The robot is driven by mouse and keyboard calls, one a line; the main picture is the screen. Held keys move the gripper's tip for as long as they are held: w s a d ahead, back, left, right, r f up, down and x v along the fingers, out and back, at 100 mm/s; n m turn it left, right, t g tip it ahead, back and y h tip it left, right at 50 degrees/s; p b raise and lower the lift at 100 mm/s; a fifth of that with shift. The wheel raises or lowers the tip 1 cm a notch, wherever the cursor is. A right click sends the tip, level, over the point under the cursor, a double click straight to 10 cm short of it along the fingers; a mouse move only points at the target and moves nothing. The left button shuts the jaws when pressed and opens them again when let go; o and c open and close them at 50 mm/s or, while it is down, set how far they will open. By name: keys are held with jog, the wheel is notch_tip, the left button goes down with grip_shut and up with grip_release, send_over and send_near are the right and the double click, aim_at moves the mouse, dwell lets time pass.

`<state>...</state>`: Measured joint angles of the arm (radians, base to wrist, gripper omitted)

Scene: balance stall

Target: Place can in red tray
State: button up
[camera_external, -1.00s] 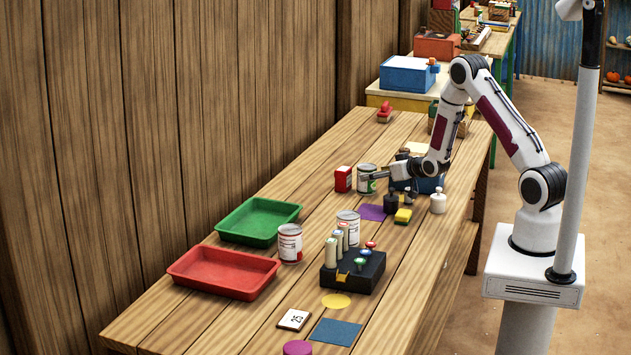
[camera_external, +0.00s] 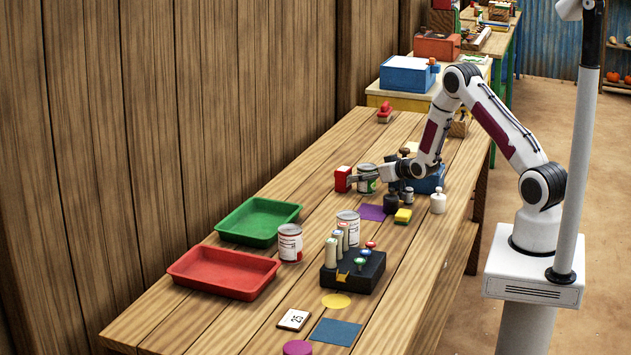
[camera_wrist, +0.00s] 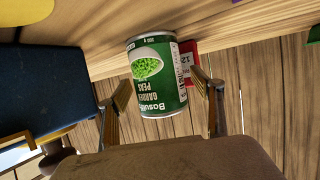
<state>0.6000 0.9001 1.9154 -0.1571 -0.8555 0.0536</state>
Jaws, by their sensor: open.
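A can of garden peas (camera_external: 365,172), with a green label, stands on the table next to a red box. In the wrist view the can (camera_wrist: 155,75) is between the two spread fingers of my gripper (camera_wrist: 163,88), with a visible gap at the right finger. My gripper (camera_external: 362,179) is open and level with the can in the external view; its fingers partly hide the can. The red tray (camera_external: 222,272) lies empty at the near left of the table. Two other cans, one (camera_external: 290,243) beside the trays and one (camera_external: 348,228) further right, stand upright.
A green tray (camera_external: 258,221) lies behind the red tray. The red box (camera_external: 343,180) is close to the peas can.

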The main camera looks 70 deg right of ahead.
dwell(0.4)
jog(key=c, duration=1.7)
jog(key=shift+r, duration=0.15)
jog(key=shift+r, duration=4.9)
